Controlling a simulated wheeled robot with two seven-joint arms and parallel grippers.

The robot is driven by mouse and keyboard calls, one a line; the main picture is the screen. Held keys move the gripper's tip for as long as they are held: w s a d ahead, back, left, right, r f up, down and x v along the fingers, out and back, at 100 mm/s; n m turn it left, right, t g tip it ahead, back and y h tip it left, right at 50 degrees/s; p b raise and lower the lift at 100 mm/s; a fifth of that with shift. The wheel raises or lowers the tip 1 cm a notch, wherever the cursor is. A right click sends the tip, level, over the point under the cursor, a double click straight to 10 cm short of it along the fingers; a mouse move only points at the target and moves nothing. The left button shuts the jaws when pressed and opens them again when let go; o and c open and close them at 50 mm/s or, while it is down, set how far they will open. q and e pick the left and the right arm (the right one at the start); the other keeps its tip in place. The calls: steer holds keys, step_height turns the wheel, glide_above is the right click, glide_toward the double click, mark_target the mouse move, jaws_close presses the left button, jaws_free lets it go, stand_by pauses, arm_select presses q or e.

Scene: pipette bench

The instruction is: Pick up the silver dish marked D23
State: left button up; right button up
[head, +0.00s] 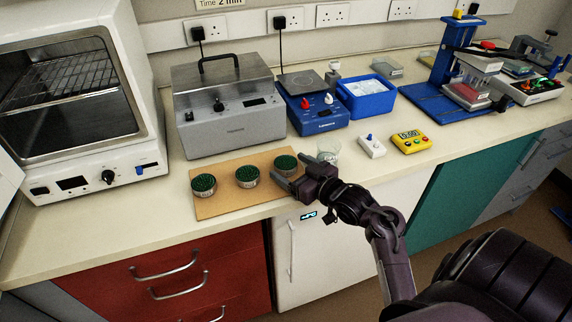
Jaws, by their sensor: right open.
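Three round silver dishes with dark green contents stand in a row on a tan board (226,209): the left dish (204,190), the middle dish (247,181) and the right dish (286,170). Small marks show on their sides, but I cannot read which one is D23. My right gripper (293,172) is open at the right dish, with its fingers spread toward it from the right. One finger is at the dish's near side and the other at its far right. I cannot tell whether they touch it. My left gripper is not in view.
A clear beaker (328,152) stands close behind my right gripper. A white switch box (371,146) and a yellow timer (411,142) lie to the right. A grey water bath (230,128) and blue hotplate (318,119) stand behind the board. A white oven (99,189) is at left.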

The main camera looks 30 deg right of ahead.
mark_target(286, 166)
steer(key=x, duration=0.3)
steer(key=shift+s, duration=0.1)
steer(key=c, duration=1)
steer(key=shift+r, duration=0.1)
steer(key=shift+c, duration=0.2)
